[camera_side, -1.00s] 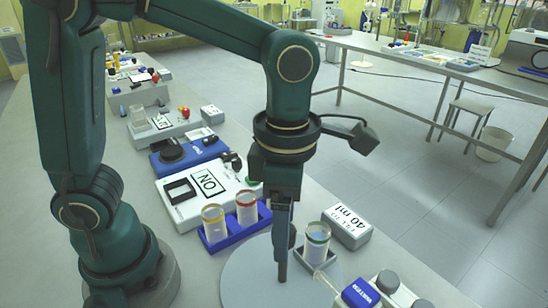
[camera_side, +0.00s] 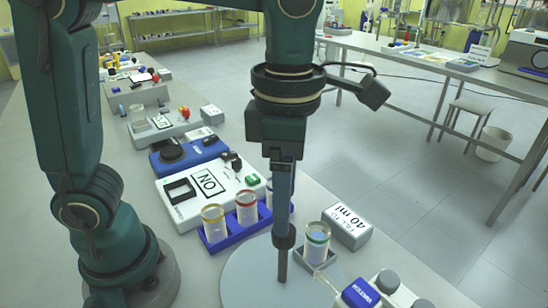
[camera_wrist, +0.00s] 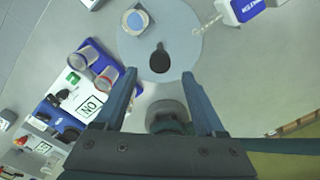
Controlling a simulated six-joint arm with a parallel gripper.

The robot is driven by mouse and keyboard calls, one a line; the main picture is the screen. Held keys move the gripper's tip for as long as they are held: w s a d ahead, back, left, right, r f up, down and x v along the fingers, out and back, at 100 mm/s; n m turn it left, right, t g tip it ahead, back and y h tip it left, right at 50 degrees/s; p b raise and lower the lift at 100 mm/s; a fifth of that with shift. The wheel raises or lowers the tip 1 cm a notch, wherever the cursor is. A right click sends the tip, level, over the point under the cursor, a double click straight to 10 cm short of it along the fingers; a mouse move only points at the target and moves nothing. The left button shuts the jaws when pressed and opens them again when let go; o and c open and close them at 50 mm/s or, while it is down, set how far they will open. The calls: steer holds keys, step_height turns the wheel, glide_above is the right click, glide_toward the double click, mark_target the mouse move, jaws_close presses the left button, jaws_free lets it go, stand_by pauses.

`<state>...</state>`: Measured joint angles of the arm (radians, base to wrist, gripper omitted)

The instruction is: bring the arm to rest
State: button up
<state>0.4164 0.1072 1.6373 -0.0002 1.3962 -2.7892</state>
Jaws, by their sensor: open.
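My gripper (camera_side: 283,225) points straight down above a round grey disc (camera_side: 240,285), with its jaws open and nothing between them. In the wrist view, the fingers of my gripper (camera_wrist: 158,78) stand apart on either side of the picture. The same knob shows beyond the fingertips in the wrist view (camera_wrist: 159,60). The side view does not show clearly how much gap lies between the fingertips and the knob. The upper part of my arm runs out of the picture.
A blue rack (camera_side: 236,234) holds vials with yellow and red rings; another is partly hidden by my fingers. A white "NO" device (camera_side: 185,212) lies left.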

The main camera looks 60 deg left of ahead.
steer(key=shift+a, duration=0.1)
steer(key=s+a+f+m+t, duration=0.1)
steer(key=a+m, duration=0.3)
steer(key=m, duration=0.9)
steer(key=s+a+m+t, duration=0.3)
steer(key=a+m+t, duration=0.1)
steer(key=m, duration=1)
steer(key=shift+s+a+f+t, duration=0.3)
steer(key=shift+s+a+f, duration=0.05)
steer(key=shift+a, duration=0.3)
